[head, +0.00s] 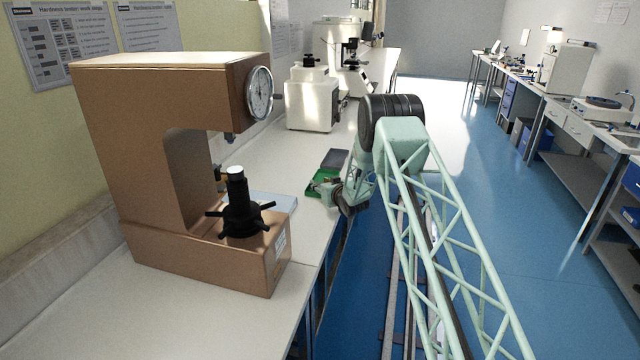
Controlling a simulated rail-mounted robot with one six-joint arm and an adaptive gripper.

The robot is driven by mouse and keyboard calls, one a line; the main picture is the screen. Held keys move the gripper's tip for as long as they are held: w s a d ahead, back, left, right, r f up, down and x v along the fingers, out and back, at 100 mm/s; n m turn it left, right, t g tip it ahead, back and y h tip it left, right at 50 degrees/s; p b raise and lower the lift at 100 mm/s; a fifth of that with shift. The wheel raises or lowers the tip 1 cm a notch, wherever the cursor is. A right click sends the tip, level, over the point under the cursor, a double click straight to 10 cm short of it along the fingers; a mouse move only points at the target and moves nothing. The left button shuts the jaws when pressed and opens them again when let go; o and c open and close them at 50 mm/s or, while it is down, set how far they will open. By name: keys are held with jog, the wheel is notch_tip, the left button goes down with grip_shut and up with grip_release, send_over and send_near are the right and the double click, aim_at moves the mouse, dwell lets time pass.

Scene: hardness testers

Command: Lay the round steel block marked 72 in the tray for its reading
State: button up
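My gripper (324,187) is at the bench's right edge, low over a small green tray-like thing (316,176). The gripper is small and partly merges with the green behind it, so its fingers and any held block cannot be made out. No round block with a readable 72 shows. A pale blue flat tray or sheet (273,203) lies behind the brown tester's base, partly hidden by it. A bright round top (236,171) sits on the tester's black spindle; I cannot tell whether it is a block or the anvil.
The brown hardness tester (167,90) with a dial stands in the near left. A dark flat panel (336,158) lies just beyond the green thing. A cream machine (311,97) stands farther along the bench (240,150). The blue aisle floor (520,220) is clear.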

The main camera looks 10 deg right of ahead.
jog(key=shift+s+d+f, duration=0.2)
jog(key=shift+s+f, duration=0.1)
jog(key=shift+f, duration=0.3)
jog(key=shift+p+v, duration=0.35)
jog(key=shift+v, duration=0.55)
jog(key=shift+r+p+v, duration=0.2)
jog(key=shift+p+v, duration=0.05)
jog(key=shift+v, duration=1.4)
jog(key=shift+r+p+v, duration=0.15)
jog(key=shift+p+v, duration=0.1)
jog(key=shift+v, duration=1.4)
jog(key=shift+r+p+v, duration=0.2)
jog(key=shift+p+v, duration=0.05)
jog(key=shift+v, duration=1.4)
jog(key=shift+w+a, duration=0.1)
jog(key=shift+w, duration=0.1)
